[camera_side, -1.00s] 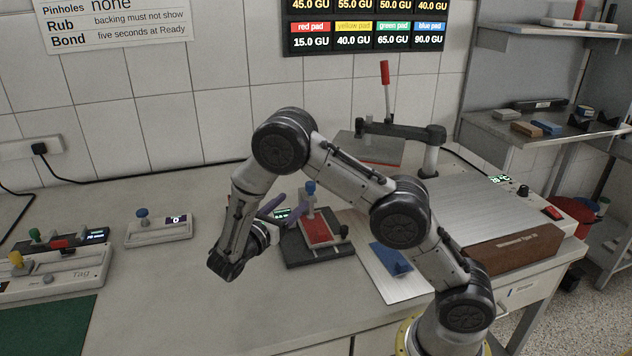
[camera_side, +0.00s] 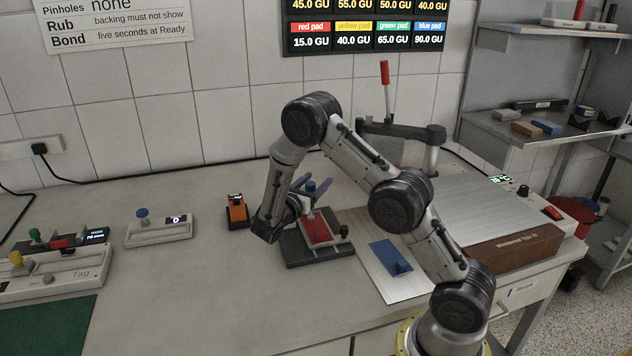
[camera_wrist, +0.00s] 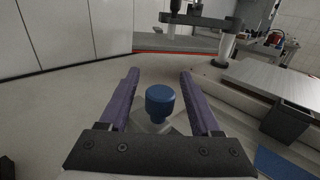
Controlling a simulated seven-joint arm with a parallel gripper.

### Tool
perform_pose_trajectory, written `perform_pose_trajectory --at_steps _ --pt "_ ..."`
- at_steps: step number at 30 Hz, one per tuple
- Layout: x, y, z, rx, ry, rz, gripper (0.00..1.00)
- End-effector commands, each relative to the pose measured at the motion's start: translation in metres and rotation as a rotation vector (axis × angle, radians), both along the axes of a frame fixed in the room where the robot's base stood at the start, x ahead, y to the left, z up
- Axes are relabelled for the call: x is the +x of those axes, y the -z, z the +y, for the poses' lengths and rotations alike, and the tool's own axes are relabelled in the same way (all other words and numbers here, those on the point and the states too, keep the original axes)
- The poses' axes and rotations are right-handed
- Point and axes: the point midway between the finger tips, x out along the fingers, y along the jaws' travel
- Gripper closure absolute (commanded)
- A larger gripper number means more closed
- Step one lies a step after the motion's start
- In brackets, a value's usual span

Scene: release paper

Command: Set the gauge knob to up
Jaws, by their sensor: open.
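In the wrist view the blue knob (camera_wrist: 160,101) sits between the two purple fingers of my gripper (camera_wrist: 159,74), with a gap on each side. My gripper (camera_side: 313,180) is open and holds nothing. I cannot tell which of these is the gauge knob.
A grey metal plate (camera_side: 374,281) with a blue pad (camera_side: 388,256) lies right of the fixture. A lever press (camera_side: 400,131) stands behind. A pale unit with green, yellow and red knobs (camera_side: 48,272) is at far left.

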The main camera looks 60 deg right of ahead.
Motion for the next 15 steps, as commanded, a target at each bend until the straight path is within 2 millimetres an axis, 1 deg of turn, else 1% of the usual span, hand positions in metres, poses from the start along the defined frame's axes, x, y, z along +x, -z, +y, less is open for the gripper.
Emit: perform_pose_trajectory --at_steps 3,10,11,15 --pt "-0.0002 0.0002 -0.004 0.0 0.0 0.001 0.35" --pt "-0.0001 0.0002 -0.0041 0.0 0.0 0.001 0.35" --pt "-0.0001 0.0001 -0.0041 0.0 0.0 0.001 0.39" --pt "-0.0001 0.0001 -0.004 0.0 0.0 0.0 0.64"
